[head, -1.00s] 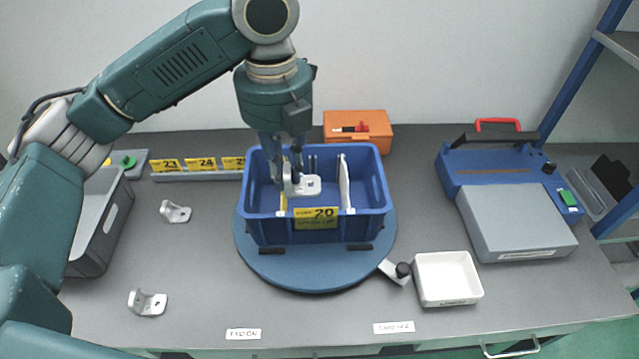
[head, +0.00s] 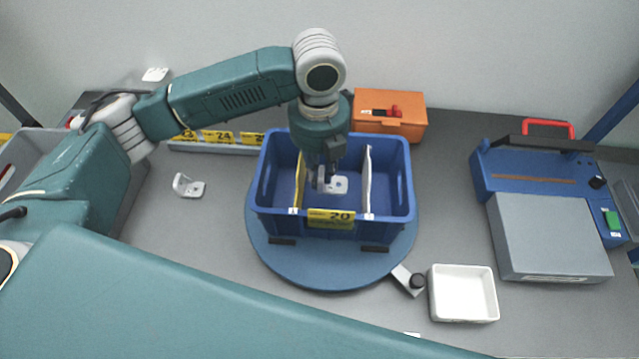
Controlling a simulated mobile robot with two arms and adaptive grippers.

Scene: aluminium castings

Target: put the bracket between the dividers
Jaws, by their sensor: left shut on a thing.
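A pale metal bracket (head: 337,184) is inside the blue crate (head: 385,212), in the space between a yellow-edged divider (head: 298,180) on the left and a white divider (head: 366,180) on the right. My left gripper (head: 326,180) reaches down into the crate from above and is shut on the bracket's upright plate. The bracket's flat foot points right. I cannot tell whether the bracket touches the crate floor. My right gripper is not in view.
The crate stands on a round blue turntable (head: 300,270). Another bracket (head: 188,187) lies on the table to the left. An orange box (head: 400,122) stands behind, a white tray (head: 463,293) at front right, and a blue and grey machine (head: 550,235) at right.

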